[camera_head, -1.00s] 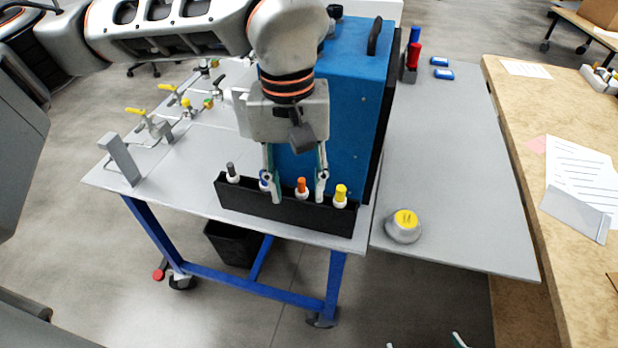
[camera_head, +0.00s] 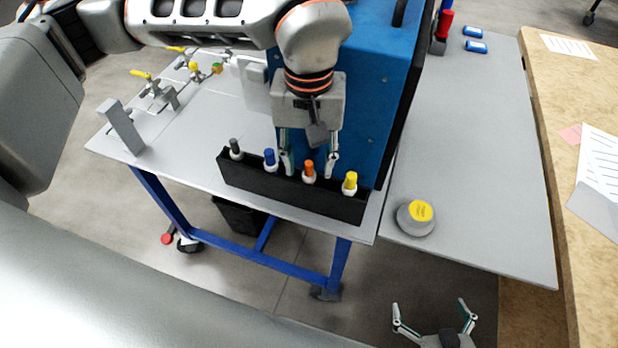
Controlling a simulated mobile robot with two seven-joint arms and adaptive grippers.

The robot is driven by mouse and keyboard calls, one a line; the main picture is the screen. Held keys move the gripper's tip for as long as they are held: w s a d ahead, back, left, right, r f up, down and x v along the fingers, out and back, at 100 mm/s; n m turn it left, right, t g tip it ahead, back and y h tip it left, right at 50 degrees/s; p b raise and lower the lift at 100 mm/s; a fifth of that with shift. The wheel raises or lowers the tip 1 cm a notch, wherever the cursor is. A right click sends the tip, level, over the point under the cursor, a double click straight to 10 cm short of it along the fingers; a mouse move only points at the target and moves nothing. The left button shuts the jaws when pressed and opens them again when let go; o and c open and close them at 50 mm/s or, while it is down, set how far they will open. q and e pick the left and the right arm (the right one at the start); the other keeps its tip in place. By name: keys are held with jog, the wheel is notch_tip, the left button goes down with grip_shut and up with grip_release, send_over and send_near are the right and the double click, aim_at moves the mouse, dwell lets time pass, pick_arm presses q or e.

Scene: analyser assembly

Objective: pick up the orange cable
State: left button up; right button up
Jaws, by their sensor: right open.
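The orange cable (camera_head: 309,168) has an orange top and a white collar and stands upright in a black holder (camera_head: 290,195) at the table's front edge. In the same row are a grey cable (camera_head: 235,147), a blue cable (camera_head: 270,158) and a yellow cable (camera_head: 350,182). My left gripper (camera_head: 310,168) points down at the holder. Its fingers are spread, one on each side of the orange cable and apart from it; how their depth compares with the cable's is hard to tell. My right gripper (camera_head: 432,310) is open and empty, low in the picture, in front of the table.
A blue analyser box (camera_head: 370,85) stands behind the holder. A grey round object with a yellow top (camera_head: 417,217) sits on the grey side table (camera_head: 470,150). Valves and pipes (camera_head: 165,90) stand at the left. A wooden table (camera_head: 560,110) is at the right.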

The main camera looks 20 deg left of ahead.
pick_arm(q)
jog(key=shift+f, duration=0.55)
grip_shut()
jog(key=shift+r, duration=0.15)
